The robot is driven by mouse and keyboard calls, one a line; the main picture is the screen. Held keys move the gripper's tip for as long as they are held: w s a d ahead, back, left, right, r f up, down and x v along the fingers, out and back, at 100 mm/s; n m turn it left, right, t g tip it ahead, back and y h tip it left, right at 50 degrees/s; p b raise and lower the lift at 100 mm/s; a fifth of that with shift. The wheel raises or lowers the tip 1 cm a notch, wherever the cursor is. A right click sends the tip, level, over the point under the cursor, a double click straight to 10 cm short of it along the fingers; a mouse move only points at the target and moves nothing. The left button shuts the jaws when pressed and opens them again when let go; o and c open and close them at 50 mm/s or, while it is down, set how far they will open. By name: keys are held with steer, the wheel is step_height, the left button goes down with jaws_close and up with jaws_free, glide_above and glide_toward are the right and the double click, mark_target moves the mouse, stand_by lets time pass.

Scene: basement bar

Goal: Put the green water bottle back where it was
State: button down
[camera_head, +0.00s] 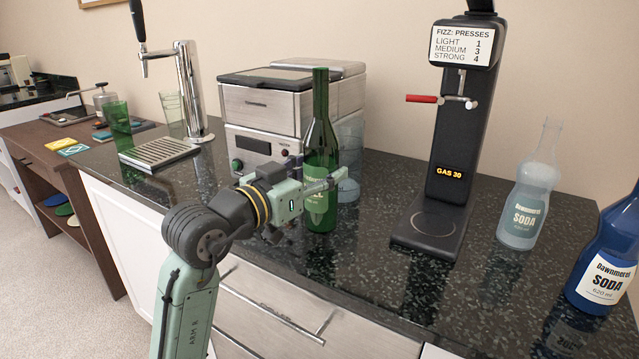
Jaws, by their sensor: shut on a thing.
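The green bottle (321,140) stands upright at the middle of the dark speckled counter (290,260), in front of the steel machine. Its pale label is partly covered by my gripper. My gripper (328,184) reaches in from the left and is shut on the green bottle at about label height. The bottle's base looks at or very near the counter top; I cannot tell if it touches.
A black fizz machine (456,150) with a red lever stands to the right. A clear soda bottle (527,195) and a blue soda bottle (606,260) stand farther right. The steel machine (262,115), a clear blue vessel (349,160) and a beer tap (190,90) are behind or left.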

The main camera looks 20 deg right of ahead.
steer(key=shift+f+p, duration=0.3)
steer(key=shift+f, duration=1.3)
steer(key=shift+f, duration=0.15)
steer(key=c, duration=0.7)
jaws_free()
steer(key=shift+r, duration=0.2)
steer(key=b+v, duration=0.3)
steer(key=v, duration=0.9)
